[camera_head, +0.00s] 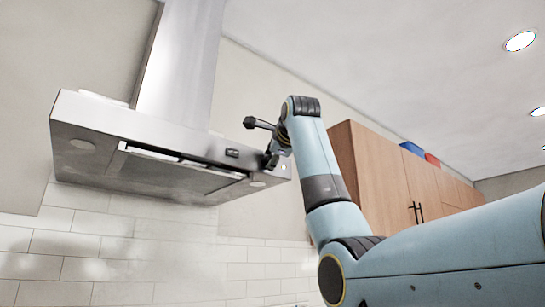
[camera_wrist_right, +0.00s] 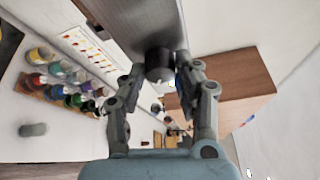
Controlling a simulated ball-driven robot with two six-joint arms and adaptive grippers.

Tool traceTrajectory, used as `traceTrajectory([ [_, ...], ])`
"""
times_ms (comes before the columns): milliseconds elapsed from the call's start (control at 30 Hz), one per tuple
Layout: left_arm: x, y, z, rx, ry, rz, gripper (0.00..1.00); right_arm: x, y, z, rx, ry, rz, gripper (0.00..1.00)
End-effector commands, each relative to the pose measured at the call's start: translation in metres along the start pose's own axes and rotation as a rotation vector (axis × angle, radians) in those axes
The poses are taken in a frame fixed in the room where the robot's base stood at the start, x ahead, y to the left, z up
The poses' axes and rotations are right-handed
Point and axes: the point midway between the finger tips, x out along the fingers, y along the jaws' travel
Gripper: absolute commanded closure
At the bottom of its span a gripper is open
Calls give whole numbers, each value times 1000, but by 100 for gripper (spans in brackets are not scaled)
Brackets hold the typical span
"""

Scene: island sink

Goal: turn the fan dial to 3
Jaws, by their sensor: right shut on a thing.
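The steel range hood (camera_head: 90,115) hangs on the wall at the left of the head view. My right gripper (camera_head: 270,158) is at the right end of its front face. In the right wrist view the dark round fan dial (camera_wrist_right: 158,62) sits on the hood's steel face, between the fingers of my right gripper (camera_wrist_right: 166,70). The gripper is shut on the dial. In the head view the gripper hides the dial, and its setting cannot be read. My left gripper is not in view.
A small dark control (camera_head: 232,153) sits on the hood front, left of my gripper. Wooden wall cabinets (camera_head: 380,170) stand to the right of my forearm. In the wrist view, several coloured jars (camera_wrist_right: 60,80) stand far below. The ceiling area is clear.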

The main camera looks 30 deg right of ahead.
Motion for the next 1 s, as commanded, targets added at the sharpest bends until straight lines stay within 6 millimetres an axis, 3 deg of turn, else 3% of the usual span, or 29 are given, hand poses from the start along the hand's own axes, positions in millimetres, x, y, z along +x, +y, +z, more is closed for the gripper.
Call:
traceTrajectory([
  [400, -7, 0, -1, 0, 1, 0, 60, 0, -2, 0, 226, 11, 97, 100],
  [1000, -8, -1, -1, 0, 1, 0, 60, 0, -1, 0, 281, 12, 121, 100],
])
